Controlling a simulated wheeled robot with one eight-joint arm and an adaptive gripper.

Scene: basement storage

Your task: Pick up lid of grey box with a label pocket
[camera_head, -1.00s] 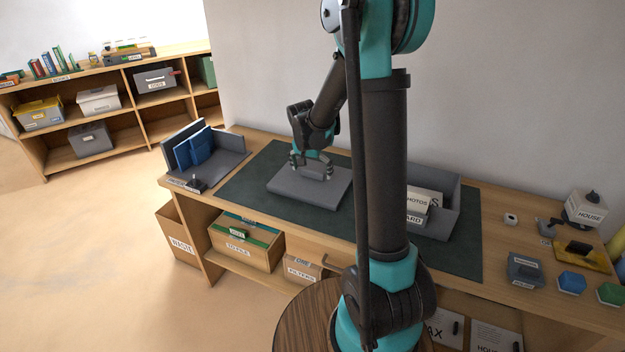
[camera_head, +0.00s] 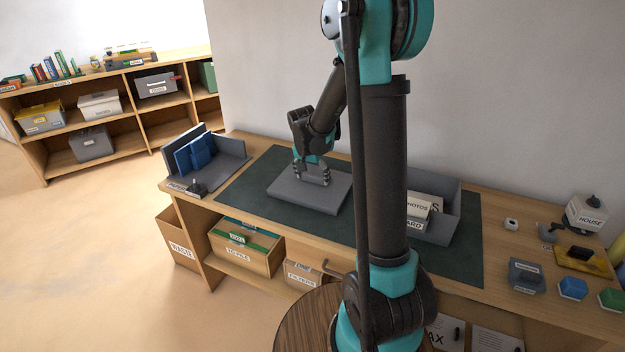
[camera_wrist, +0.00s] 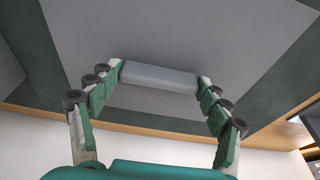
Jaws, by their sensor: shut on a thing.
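The grey lid (camera_head: 325,200) is a flat slab lying on the dark green mat on the desk, left of my arm. My gripper (camera_head: 313,180) is over it, pointing down, shut on the lid's handle. In the wrist view the light grey handle (camera_wrist: 158,75) is a short bar with a fingertip at each end. The lid's flat top (camera_wrist: 190,35) fills much of that view. The open grey box (camera_head: 440,228) stands on the mat to the right, partly behind my arm, with cards inside. I cannot make out a label pocket on it.
A grey tray with blue books (camera_head: 195,152) stands at the desk's left end. A stamp (camera_head: 585,212), a grey block (camera_head: 525,272) and coloured pieces lie at the right end. The green mat (camera_head: 255,190) is bare left of the lid.

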